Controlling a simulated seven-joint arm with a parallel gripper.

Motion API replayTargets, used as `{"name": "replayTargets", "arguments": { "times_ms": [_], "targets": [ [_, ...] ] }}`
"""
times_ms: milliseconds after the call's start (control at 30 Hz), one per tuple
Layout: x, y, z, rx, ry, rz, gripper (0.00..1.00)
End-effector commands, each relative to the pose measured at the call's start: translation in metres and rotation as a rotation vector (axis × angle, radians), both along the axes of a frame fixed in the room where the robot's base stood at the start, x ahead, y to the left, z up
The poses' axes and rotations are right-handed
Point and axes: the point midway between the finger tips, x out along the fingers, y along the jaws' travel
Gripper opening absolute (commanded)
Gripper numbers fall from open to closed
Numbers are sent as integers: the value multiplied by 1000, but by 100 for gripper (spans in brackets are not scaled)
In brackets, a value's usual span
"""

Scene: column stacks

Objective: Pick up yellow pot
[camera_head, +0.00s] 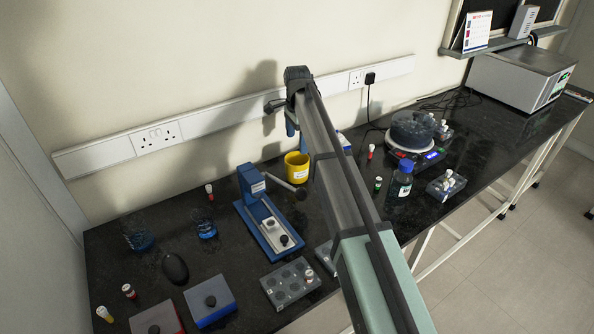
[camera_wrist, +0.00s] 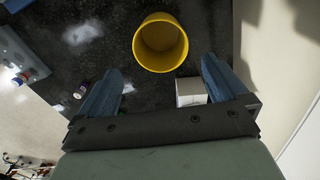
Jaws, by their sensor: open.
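The yellow pot (camera_head: 297,168) stands upright on the black bench, towards the wall and just left of my arm in the head view. In the wrist view the yellow pot (camera_wrist: 160,43) shows its round open rim and looks empty. It lies beyond my fingertips, roughly in line with the gap between them. My gripper (camera_wrist: 164,76) is open, its two blue fingers apart with nothing between them. In the head view my arm hides most of the gripper.
A white box (camera_wrist: 190,92) lies by the right finger in the wrist view. A blue press-like device (camera_head: 264,213) stands left of the pot. A blue-capped bottle (camera_head: 401,178) and a hotplate with a dish (camera_head: 412,130) stand to the right. The wall is close behind.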

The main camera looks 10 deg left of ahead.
Motion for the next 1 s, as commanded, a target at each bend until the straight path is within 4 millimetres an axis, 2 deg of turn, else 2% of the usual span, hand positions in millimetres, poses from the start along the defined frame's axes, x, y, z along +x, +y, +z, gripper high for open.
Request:
{"name": "replayTargets", "arguments": {
  "times_ms": [100,300,567,900,1000],
  "targets": [
    [-1,-1,-22,-1,1,-1,100],
    [-1,0,-52,-1,1,-1,100],
    [0,0,-65,0,0,-1,100],
    [0,0,-106,-1,1,-1,100],
    [0,0,-111,0,0,-1,100]
  ]
}}
